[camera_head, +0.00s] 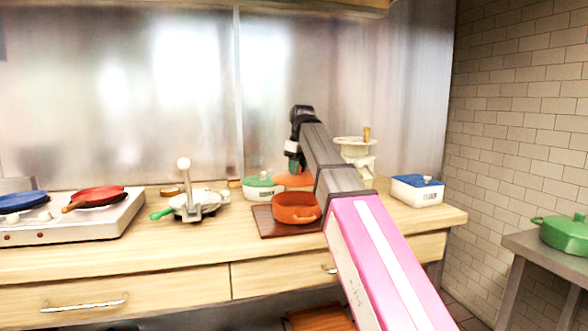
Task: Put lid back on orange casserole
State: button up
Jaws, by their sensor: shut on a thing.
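The orange casserole (290,211) stands open on a dark brown board (268,224) on the wooden counter, its near side facing me. The orange lid (288,181) shows just above and behind the casserole's far rim, roughly level. My gripper (293,165) points down from above and is shut on the lid at its top. The fingers are small and dark, and the grip itself is partly hidden. I cannot tell how far the lid is above the counter. My arm hides what lies to the right of the lid and casserole.
A pale press with a green handle (193,204) is farther left, near the stove (105,219). A cream grinder (356,158) and a blue-lidded white box (417,190) stand right.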

notch_tip(320, 180, down, 6)
dwell(0.7)
jog(key=shift+f, duration=0.2)
dwell(1.9)
jog(key=o, duration=1.5)
jog(key=shift+o, duration=0.2)
jog(key=shift+r, duration=0.1)
jog(key=shift+r, duration=3.4)
